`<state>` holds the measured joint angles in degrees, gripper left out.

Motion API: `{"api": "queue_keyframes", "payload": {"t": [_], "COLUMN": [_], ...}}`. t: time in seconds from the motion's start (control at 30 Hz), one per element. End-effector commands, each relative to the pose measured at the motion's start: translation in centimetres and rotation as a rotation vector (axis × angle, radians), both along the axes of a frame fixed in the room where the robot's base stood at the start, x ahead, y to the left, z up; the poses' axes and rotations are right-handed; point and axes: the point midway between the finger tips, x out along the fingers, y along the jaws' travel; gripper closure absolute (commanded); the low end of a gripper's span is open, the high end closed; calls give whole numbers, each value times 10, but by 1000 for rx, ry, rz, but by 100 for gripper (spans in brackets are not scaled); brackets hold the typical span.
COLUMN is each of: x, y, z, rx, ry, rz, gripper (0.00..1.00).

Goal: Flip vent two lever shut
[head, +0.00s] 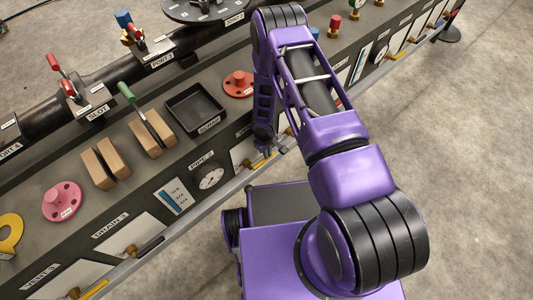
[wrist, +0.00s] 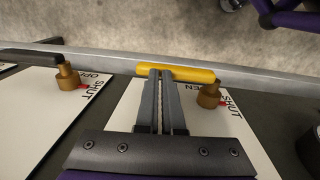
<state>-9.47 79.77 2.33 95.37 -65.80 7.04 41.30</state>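A yellow lever handle (wrist: 178,73) lies along the metal rail at the panel's edge in the wrist view. Its brass pivot (wrist: 208,96) stands at its right end, on a white plate (wrist: 215,140) with OPEN and SHUT lettering partly covered. My gripper (wrist: 161,73) has its two fingers together, with only a thin gap between them. The fingertips overlap the handle near its middle; whether they touch it is unclear. In the head view my gripper (head: 268,150) is low at the panel edge beside the yellow handle (head: 262,160). The vent number is not readable.
A neighbouring black-handled lever (wrist: 30,55) with a brass pivot (wrist: 67,76) stands left in the wrist view. In the head view a gauge (head: 210,178), a black tray (head: 196,110) and a red flanged spool (head: 239,84) are near.

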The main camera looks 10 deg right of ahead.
Motion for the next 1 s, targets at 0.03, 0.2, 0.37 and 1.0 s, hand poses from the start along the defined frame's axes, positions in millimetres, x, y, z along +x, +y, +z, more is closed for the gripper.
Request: {"api": "queue_keyframes", "payload": {"t": [0.03, 0.2, 0.37, 1.0], "x": [0, 0, 2, 5], "y": [-1, -2, 0, 5], "z": [-1, 0, 16, 135], "rx": [-2, -3, -2, 0], "ry": [0, 0, -2, -2], "rz": [-1, -1, -1, -2], "gripper": [100, 100, 100, 100]}}
